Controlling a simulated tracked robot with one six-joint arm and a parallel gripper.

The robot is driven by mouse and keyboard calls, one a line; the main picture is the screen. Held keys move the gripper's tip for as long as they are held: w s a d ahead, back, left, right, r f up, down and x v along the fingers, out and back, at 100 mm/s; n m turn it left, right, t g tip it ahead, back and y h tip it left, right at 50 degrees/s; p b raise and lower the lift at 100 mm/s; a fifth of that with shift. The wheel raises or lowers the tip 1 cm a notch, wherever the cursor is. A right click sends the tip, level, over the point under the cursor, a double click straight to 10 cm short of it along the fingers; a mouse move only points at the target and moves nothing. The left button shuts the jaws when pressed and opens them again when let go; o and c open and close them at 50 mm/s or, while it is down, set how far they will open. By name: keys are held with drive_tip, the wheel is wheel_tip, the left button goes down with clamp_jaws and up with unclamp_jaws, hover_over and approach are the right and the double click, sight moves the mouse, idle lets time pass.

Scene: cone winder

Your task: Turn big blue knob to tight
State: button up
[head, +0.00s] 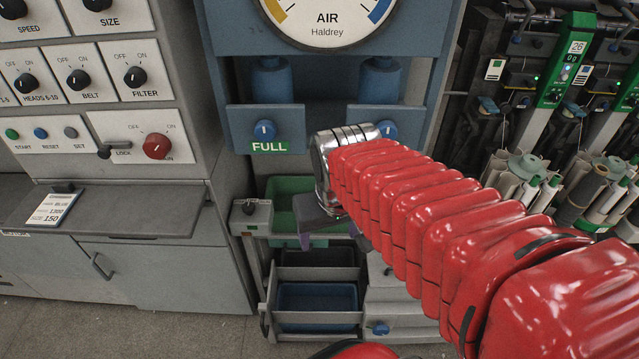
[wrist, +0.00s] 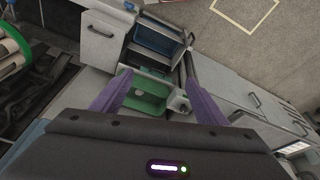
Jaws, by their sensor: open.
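Several blue knobs show in the head view, and I cannot tell for sure which is the big one. One blue knob (head: 265,130) sits on the blue panel above a green label reading FULL. A second blue knob (head: 387,129) is to its right, its lower side close to my arm. A third blue knob (head: 380,328) is low on a grey cabinet. No label reading tight is legible. My gripper (head: 322,236) is below the blue panel, partly hidden by my wrist. In the wrist view my gripper (wrist: 157,78) has its purple fingers spread and empty, pointing toward a green tray.
The green tray (head: 284,187) lies below the panel, with a blue bin (head: 317,297) lower down. A grey control panel with a red knob (head: 157,146) stands left. Yarn cones (head: 583,186) and winder units stand right. Floor shows at lower left.

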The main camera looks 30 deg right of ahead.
drive_tip(key=s+a+r+n+t+y, duration=0.1)
drive_tip(key=a+r+n+t, duration=0.2)
drive_tip(key=a+r, duration=0.4)
drive_tip(key=s+d+f+m+g, duration=0.1)
drive_tip(key=d+f+m+g, duration=0.15)
drive_tip(key=d+f, duration=0.55)
drive_tip(key=d+f+m+g, duration=0.2)
drive_tip(key=d+f+g, duration=0.15)
drive_tip(key=f, duration=0.85)
drive_tip(key=s+d+f+m+g, duration=0.1)
drive_tip(key=d+f+m+g, duration=0.1)
drive_tip(key=d+f, duration=0.65)
drive_tip(key=s+d+f+t, duration=0.1)
drive_tip(key=s+f, duration=0.3)
drive_tip(key=f, duration=0.8)
drive_tip(key=s+f+m+y, duration=0.1)
drive_tip(key=s+f, duration=0.2)
drive_tip(key=f, duration=0.9)
drive_tip(key=s+d+f+t, duration=0.1)
drive_tip(key=s+f, duration=0.3)
drive_tip(key=f, duration=0.9)
drive_tip(key=w+d+f+n+t+h, duration=0.1)
drive_tip(key=w+d+f+t+h, duration=0.1)
drive_tip(key=w+d+t+h, duration=0.1)
drive_tip(key=w+d+t, duration=0.1)
drive_tip(key=w+d, duration=0.1)
drive_tip(key=w, duration=0.1)
drive_tip(key=shift+d, duration=0.25)
